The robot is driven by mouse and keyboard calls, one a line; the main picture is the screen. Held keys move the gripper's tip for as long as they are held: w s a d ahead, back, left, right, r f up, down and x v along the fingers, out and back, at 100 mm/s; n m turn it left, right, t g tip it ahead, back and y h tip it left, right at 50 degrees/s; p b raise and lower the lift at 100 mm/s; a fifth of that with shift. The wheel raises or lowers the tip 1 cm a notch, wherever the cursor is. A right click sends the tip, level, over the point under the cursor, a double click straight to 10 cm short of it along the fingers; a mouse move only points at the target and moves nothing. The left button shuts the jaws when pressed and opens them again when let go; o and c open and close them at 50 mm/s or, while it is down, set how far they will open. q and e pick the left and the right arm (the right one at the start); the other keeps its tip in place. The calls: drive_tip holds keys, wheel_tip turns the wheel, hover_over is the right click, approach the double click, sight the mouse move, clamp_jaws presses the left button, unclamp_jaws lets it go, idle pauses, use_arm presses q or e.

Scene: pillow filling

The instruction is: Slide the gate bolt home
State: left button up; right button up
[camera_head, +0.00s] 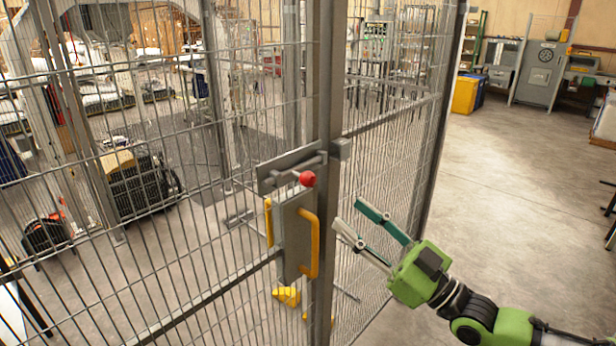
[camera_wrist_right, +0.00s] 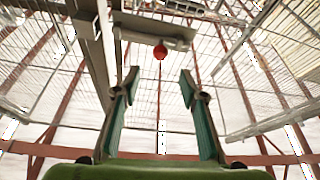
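The gate bolt (camera_head: 291,171) is a grey bar on a plate on the wire-mesh gate, with a red ball knob (camera_head: 307,178) at its right part. A square grey keeper block (camera_head: 340,149) sits on the post to the right of the bolt. My right gripper (camera_head: 347,217) is open and empty, to the right of and below the knob, apart from it. In the right wrist view the red knob (camera_wrist_right: 160,52) shows beyond and between the two open fingers (camera_wrist_right: 158,82). My left gripper is not in view.
Yellow handles (camera_head: 314,245) stand out from the gate plate just below the bolt. The grey gate post (camera_head: 327,80) and mesh panels rise beside my right gripper. Open concrete floor (camera_head: 520,190) lies to the right.

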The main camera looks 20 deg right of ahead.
sight(314, 183)
drive_tip(key=p+x, duration=0.3)
drive_tip(key=x, duration=0.8)
drive_tip(key=shift+w+r, duration=0.15)
drive_tip(key=shift+w, duration=0.05)
drive_tip(key=shift+w+a+r, duration=0.1)
drive_tip(key=shift+w+a, duration=0.3)
drive_tip(key=shift+w, duration=0.1)
clamp_jaws()
drive_tip(key=shift+d, duration=0.15)
